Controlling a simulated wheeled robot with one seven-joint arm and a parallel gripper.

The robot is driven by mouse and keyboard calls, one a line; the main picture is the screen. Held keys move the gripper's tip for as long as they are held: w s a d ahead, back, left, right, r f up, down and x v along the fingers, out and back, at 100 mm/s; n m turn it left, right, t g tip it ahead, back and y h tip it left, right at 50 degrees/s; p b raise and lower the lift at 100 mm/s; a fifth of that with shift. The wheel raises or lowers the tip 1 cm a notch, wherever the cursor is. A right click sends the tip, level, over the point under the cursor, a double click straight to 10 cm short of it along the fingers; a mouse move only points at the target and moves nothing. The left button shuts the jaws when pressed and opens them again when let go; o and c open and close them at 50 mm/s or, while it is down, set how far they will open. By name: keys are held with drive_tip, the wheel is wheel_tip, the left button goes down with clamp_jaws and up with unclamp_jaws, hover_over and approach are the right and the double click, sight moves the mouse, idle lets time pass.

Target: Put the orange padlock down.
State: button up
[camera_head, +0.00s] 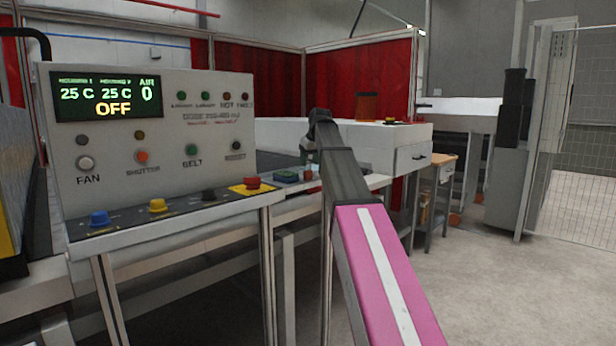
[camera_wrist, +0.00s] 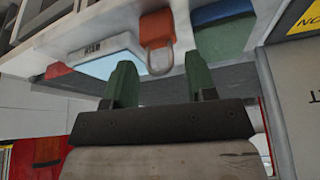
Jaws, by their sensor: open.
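The orange padlock (camera_wrist: 157,29) shows at the top of the wrist view, with its grey shackle pointing toward my gripper. It appears to lie on a pale surface among other small items. My gripper (camera_wrist: 160,62) is open, its two green fingers apart on either side of the shackle's end. The padlock's body is beyond the fingertips, and I see no finger pressing on it. In the head view my pink and black arm reaches toward the bench, and I cannot make out the gripper or the padlock there.
Beside the padlock are a white device with a screen (camera_wrist: 108,55), a red item (camera_wrist: 58,70) and a blue-green block (camera_wrist: 222,30). The control panel (camera_head: 155,140) stands left of my arm. A white drawer unit (camera_head: 400,150) stands behind it. Floor at right is clear.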

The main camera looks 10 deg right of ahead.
sight(308, 171)
drive_tip(key=x, duration=0.5)
drive_tip(key=shift+w+r, duration=0.15)
drive_tip(key=shift+w, duration=0.15)
drive_tip(key=c, duration=0.7)
drive_tip(key=shift+r, duration=0.1)
